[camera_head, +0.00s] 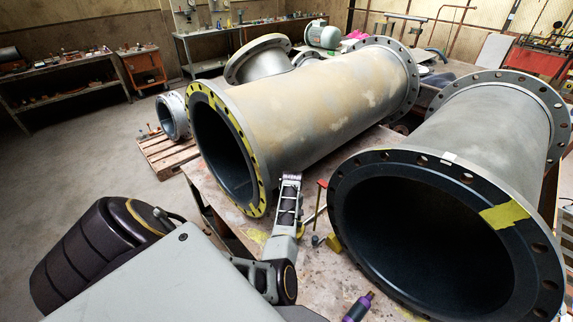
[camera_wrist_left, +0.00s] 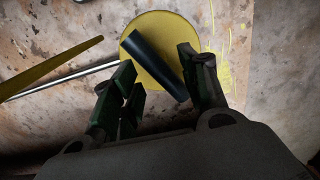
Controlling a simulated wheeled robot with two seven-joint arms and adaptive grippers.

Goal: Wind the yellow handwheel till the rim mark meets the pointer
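The yellow handwheel (camera_wrist_left: 197,24) shows in the left wrist view as a round yellow disc above the blotchy tabletop. A dark cylindrical handle (camera_wrist_left: 155,62) lies slanted across it. My left gripper (camera_wrist_left: 157,60) has its fingers apart on either side of this handle. The left finger stands clear of the handle; the right finger is close to it, and I cannot tell if they touch. I see no rim mark and cannot tell which part is the pointer.
A yellow strip (camera_wrist_left: 55,68) and a silver rod (camera_wrist_left: 72,78) lie left of the disc. Two big flanged pipes (camera_head: 310,100) (camera_head: 480,140) fill the table. Open floor (camera_head: 95,165) is at left.

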